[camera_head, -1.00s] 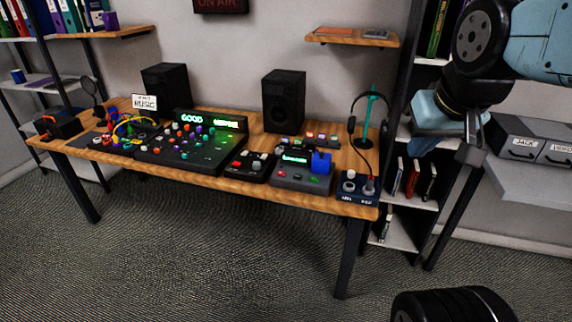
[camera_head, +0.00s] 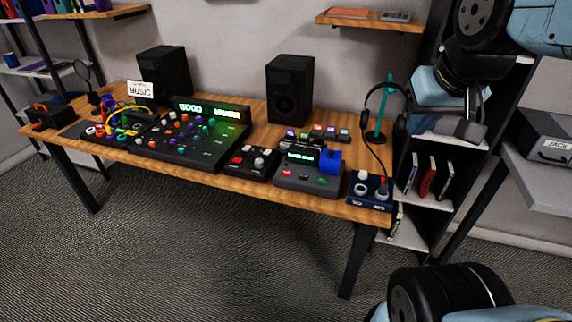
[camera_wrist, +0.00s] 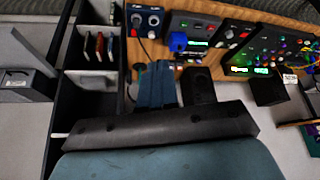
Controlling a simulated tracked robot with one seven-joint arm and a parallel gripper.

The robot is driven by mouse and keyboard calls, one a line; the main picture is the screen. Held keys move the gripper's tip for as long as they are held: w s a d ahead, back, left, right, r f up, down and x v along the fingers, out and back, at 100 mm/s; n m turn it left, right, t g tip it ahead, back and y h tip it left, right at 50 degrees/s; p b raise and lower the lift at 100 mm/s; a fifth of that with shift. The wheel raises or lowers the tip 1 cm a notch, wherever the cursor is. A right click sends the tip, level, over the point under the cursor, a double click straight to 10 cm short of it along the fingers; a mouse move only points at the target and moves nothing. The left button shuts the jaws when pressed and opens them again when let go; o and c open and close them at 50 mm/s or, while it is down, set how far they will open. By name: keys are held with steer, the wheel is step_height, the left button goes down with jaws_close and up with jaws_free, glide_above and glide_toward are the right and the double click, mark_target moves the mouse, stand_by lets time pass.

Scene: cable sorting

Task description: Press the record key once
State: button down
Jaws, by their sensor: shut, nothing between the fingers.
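A grey recorder-like box (camera_head: 310,187) with a lit green display sits near the front right of the desk. It carries a red key (camera_head: 295,177) and a green key (camera_head: 320,181); the labels are too small to read, and red looks like the record key. In the wrist view the box (camera_wrist: 196,42) shows upside down, with the red key (camera_wrist: 213,27) beyond my fingertips. My gripper (camera_wrist: 155,66) is shut and empty, apart from the box.
A blue block (camera_head: 330,160) stands at the box's right rear. A small two-knob unit (camera_head: 370,191) lies to its right, a fader box (camera_head: 248,163) to its left. A headphone stand (camera_head: 380,110) and a black speaker (camera_head: 290,90) stand behind. The floor before the desk is clear.

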steer(key=w+f+n+t+h, duration=0.1)
steer(key=w+f+n, duration=0.15)
steer(key=w, duration=0.55)
steer(key=w+f+n+h, duration=0.1)
steer(key=w+n, duration=0.2)
steer(key=w, duration=0.4)
steer(key=n+g+y, duration=0.1)
steer(key=n+y, duration=0.8)
steer(key=n, duration=0.5)
glide_above(288, 173)
step_height(288, 173, down, 23)
steer(key=shift+s+r, duration=0.1)
steer(key=shift+r, duration=0.05)
steer(key=shift+f, duration=4.4)
steer(key=shift+f, duration=0.1)
steer(key=shift+f, duration=0.25)
